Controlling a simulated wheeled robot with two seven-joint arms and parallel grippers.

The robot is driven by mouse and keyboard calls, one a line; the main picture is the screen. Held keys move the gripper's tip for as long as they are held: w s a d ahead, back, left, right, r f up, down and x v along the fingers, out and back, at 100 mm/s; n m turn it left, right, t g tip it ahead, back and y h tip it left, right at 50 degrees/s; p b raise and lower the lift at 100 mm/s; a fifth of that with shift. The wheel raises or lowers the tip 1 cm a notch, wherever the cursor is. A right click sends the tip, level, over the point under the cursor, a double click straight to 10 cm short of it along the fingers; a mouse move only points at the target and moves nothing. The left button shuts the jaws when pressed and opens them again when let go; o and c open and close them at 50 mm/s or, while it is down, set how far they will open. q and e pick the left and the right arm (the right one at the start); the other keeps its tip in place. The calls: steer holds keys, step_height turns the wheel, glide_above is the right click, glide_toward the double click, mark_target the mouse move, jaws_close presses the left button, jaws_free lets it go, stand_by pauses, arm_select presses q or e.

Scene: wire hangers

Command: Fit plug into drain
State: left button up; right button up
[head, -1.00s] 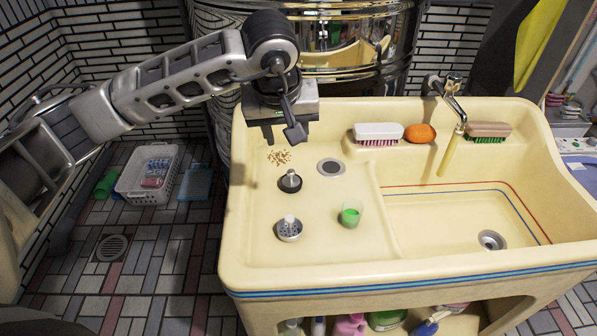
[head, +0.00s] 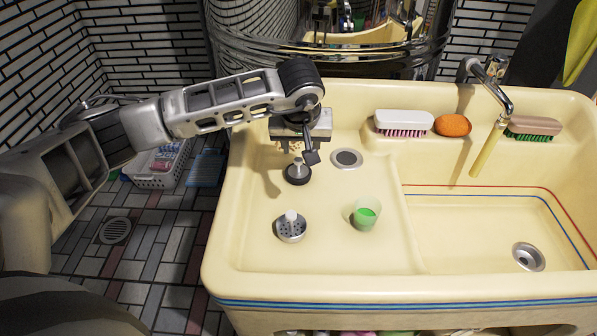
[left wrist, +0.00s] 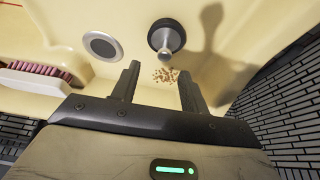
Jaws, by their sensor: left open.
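A plug (head: 298,175), a black disc with a metal knob, stands upright on the sink's left drainboard. It also shows in the left wrist view (left wrist: 166,38), knob toward the gripper. A round grey drain (head: 346,158) lies to its right on the same board; it shows at upper left in the left wrist view (left wrist: 102,45). Another drain (head: 528,257) is in the deep basin at right. My left gripper (head: 296,154) is open and empty, fingers pointing down just behind and above the plug. In the left wrist view the knob lies beyond the fingertips (left wrist: 159,72). My right gripper is not in view.
Pale crumbs (left wrist: 165,75) lie beside the plug. A white brush (head: 403,121), an orange sponge (head: 453,125) and a tap (head: 492,85) are along the back.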

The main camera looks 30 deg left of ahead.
mark_target(298, 159)
arm_select(q)
steer(key=x, duration=0.6)
steer(key=shift+s+a+f+p, duration=0.2)
steer(key=shift+f+p, duration=0.1)
steer(key=shift+p, duration=0.05)
jaws_close()
